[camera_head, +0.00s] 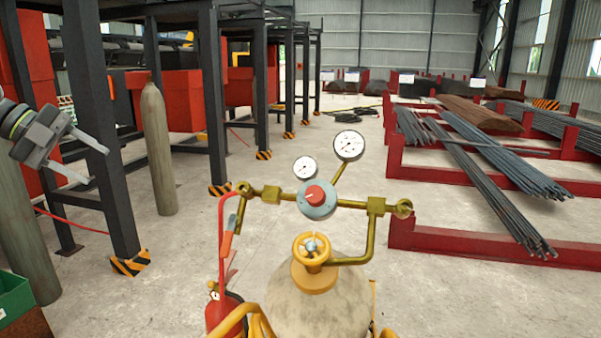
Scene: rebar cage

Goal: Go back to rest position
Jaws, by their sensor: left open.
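My left gripper (97,163) comes in from the left edge at upper-middle height. Its two fingers are spread apart with nothing between them. It is well to the left of the gas cylinder (318,300) with its brass valve handwheel (312,249) and regulator (317,199). Two round gauges (348,146) stand above the regulator. My right gripper does not show.
A red fire extinguisher (224,312) stands beside the cylinder. Black steel posts (105,130) and a tall grey cylinder (158,150) stand at left. A green box (15,297) is at lower left. Red racks (430,240) hold rebar at right. Concrete floor lies open between.

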